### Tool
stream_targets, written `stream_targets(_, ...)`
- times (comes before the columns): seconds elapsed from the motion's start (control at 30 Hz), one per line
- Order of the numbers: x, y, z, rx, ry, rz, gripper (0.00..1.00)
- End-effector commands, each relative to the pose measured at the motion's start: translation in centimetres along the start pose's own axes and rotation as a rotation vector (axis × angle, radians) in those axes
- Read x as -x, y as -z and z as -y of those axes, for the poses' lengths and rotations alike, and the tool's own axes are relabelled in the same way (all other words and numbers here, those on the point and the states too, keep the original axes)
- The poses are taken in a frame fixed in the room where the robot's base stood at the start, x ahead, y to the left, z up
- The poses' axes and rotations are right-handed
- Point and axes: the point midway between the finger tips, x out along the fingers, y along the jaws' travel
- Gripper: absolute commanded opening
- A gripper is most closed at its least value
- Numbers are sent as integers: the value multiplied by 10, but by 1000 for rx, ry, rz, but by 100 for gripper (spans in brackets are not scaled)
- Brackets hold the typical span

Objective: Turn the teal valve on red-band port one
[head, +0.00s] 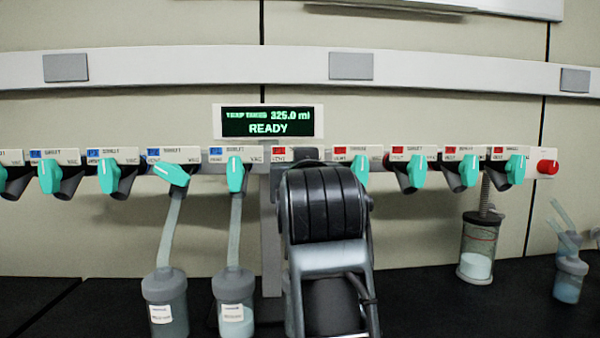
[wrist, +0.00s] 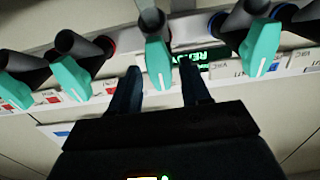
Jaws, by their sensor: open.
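The teal valve (wrist: 158,62) on the first red-band port shows in the wrist view, with its white mark toward me. Red shows on the port behind it, and the neighbouring port to the right has a blue ring. My gripper (wrist: 161,70) is open, with one dark finger on each side of this valve's lower end; I cannot tell whether they touch it. In the head view my arm hides this valve and my gripper. The red label (head: 279,151) of port one shows just left of my arm.
Other teal valves line the manifold, including the neighbouring red one (head: 361,172) and the last blue one (head: 236,174). The display (head: 268,122) reads READY. A red knob (head: 547,167) ends the row.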

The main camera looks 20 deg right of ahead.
Motion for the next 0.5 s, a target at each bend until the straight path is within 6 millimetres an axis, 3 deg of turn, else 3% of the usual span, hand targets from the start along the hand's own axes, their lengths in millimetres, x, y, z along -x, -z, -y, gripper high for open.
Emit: stream_targets(0.5,69,-1,1,1,2,0,47)
